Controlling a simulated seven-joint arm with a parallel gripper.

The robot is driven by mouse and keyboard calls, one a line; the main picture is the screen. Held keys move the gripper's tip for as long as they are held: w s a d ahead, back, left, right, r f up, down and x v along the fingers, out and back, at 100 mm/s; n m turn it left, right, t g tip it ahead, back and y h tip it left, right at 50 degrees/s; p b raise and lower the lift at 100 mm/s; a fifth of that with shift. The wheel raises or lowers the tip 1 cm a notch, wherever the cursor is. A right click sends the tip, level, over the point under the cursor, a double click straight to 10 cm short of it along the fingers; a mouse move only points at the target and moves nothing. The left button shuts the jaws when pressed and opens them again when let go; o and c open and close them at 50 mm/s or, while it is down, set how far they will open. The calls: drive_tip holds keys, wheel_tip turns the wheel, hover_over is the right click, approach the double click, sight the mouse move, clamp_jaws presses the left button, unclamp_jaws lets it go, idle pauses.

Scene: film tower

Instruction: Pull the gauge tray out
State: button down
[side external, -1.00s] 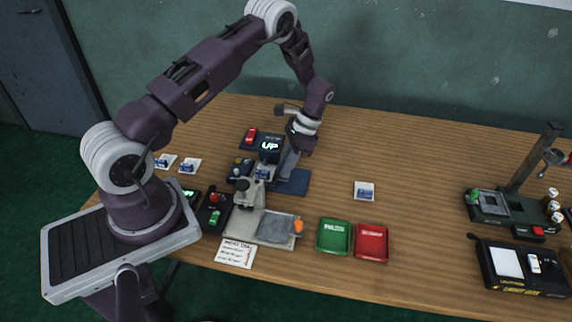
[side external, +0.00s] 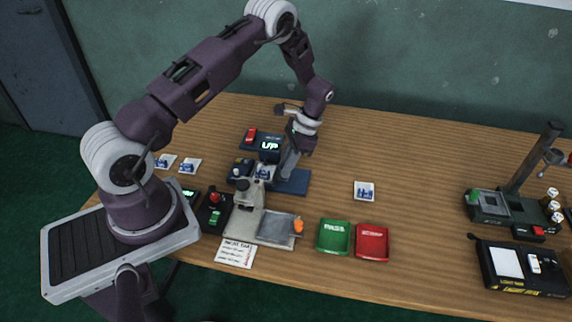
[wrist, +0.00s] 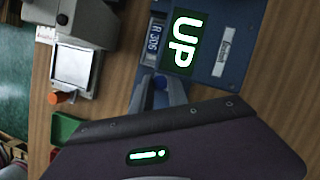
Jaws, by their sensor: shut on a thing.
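A dark blue gauge (side external: 291,182) with a lit screen reading UP (wrist: 186,40) stands on the table's left half. In the wrist view, a blue-grey strip marked R 306 (wrist: 154,42) lies beside the screen; I take it for part of the gauge tray. My gripper (wrist: 160,84) is down at the gauge, its fingertips closed at the near end of that strip. The fingers hide what they grip, so its shape is unclear. In the side view my gripper (side external: 286,166) reaches down at the gauge's right side.
A grey stand with a square plate (side external: 277,227) and an orange knob (side external: 298,226) is in front of the gauge. A green tray (side external: 333,237) and a red tray (side external: 372,242) are to its right. A small card (side external: 364,191) lies behind them. Bare wood lies right of the gauge.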

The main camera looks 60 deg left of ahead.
drive_tip(key=shift+r, duration=0.1)
drive_tip(key=w+d, duration=0.5)
drive_tip(key=w, duration=0.1)
drive_tip(key=shift+d, duration=0.3)
drive_tip(key=c, duration=1.6)
unclamp_jaws()
drive_tip(key=shift+d, duration=0.1)
drive_tip(key=shift+s, duration=0.1)
